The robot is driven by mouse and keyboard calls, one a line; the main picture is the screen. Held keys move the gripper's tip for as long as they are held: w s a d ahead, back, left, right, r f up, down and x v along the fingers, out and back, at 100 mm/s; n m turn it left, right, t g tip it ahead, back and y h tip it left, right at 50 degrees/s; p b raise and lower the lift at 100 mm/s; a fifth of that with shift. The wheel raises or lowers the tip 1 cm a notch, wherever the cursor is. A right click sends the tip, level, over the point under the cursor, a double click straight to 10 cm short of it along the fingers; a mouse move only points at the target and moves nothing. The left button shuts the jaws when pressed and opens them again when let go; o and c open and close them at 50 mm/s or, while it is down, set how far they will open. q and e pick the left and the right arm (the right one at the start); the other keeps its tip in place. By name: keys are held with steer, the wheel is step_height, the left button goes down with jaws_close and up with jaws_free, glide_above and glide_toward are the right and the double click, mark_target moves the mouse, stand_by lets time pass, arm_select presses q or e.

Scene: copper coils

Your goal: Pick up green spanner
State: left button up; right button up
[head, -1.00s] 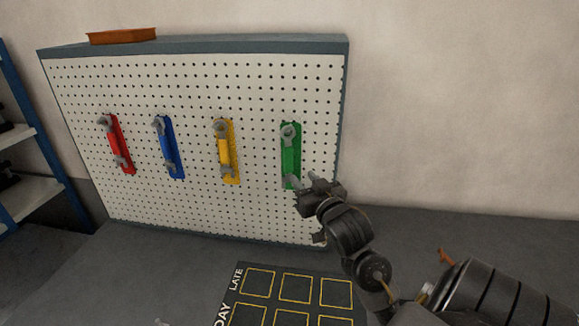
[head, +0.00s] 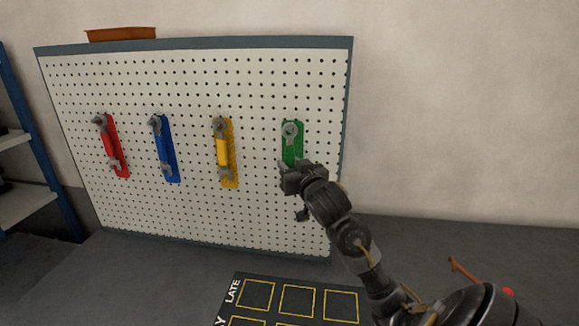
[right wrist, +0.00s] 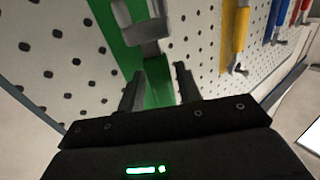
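The green spanner (head: 291,131) hangs upright on its green backing strip at the right of the pegboard. Its grey upper end shows in the head view; my right gripper (head: 287,169) covers its lower part. In the right wrist view a grey end of the spanner (right wrist: 143,28) shows at the top, beyond the fingertips. My right gripper (right wrist: 160,72) is open there, its two dark fingers apart, with the green strip (right wrist: 157,85) seen between them. I cannot tell whether the fingers touch anything. My left gripper is not in view.
Yellow (head: 223,150), blue (head: 164,150) and red (head: 110,147) spanners hang to the left on the pegboard (head: 75,200). A dark mat with yellow squares (head: 270,318) lies on the grey table. An orange tray (head: 122,34) is atop the board.

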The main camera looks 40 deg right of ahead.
steer(key=shift+w+d, duration=0.15)
steer(key=shift+w, duration=0.45)
steer(key=shift+s, duration=0.1)
steer(key=shift+c, duration=0.8)
jaws_close()
steer(key=shift+r, duration=0.15)
